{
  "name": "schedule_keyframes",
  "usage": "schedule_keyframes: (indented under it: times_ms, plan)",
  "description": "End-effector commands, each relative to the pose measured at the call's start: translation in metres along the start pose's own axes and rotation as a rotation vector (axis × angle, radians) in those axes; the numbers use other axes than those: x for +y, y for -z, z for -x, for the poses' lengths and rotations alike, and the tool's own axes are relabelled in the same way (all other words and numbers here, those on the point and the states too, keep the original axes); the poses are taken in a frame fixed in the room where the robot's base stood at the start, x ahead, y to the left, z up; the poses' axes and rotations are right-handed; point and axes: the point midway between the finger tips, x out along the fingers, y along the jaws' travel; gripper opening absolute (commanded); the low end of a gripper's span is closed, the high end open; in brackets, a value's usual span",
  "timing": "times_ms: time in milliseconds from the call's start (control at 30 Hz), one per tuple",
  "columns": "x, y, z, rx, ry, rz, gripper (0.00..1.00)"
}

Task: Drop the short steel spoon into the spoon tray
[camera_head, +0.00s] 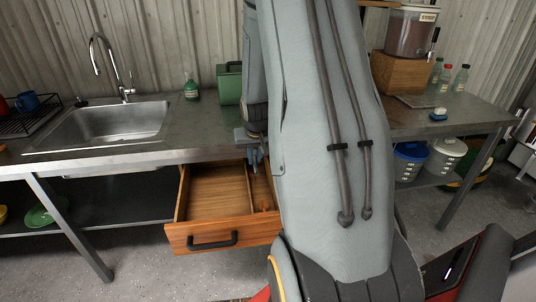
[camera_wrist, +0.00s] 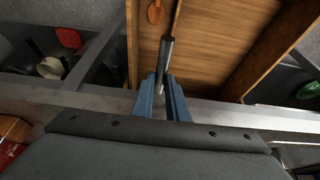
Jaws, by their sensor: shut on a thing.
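My gripper (camera_head: 256,162) is over the back right part of the open wooden drawer (camera_head: 205,236). In the wrist view my gripper's blue fingers (camera_wrist: 161,84) are shut on a slim grey metal piece (camera_wrist: 166,55), which looks like the steel spoon. Only its straight shaft shows clearly; I cannot make out a bowl. It hangs above the drawer, near the divider between a wide and a narrow compartment. A brown wooden spoon end (camera_wrist: 155,12) lies in the narrow compartment. No separate tray labelled for spoons shows; the narrow compartment (camera_head: 259,184) may be it.
The steel counter (camera_head: 160,142) edge runs just above the drawer. A sink (camera_head: 115,122) is at left. A green box (camera_head: 229,84) and a green bottle (camera_head: 191,88) stand behind. Blue and white buckets (camera_head: 410,162) stand on the lower shelf at right.

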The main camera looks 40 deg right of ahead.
Motion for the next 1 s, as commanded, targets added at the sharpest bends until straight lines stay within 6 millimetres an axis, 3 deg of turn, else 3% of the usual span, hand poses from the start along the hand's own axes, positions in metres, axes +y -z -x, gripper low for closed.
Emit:
schedule_keyframes:
  times_ms: [100, 267, 467, 1000]
  plan:
    - [0.025, 0.0, -0.003, 0.002, -0.014, -0.026, 0.0]
    - [0.039, -0.001, -0.006, 0.003, -0.021, -0.038, 0.0]
    - [0.04, -0.004, -0.013, 0.003, -0.022, -0.039, 0.0]
    - [0.04, -0.023, -0.061, 0.003, -0.022, -0.039, 0.0]
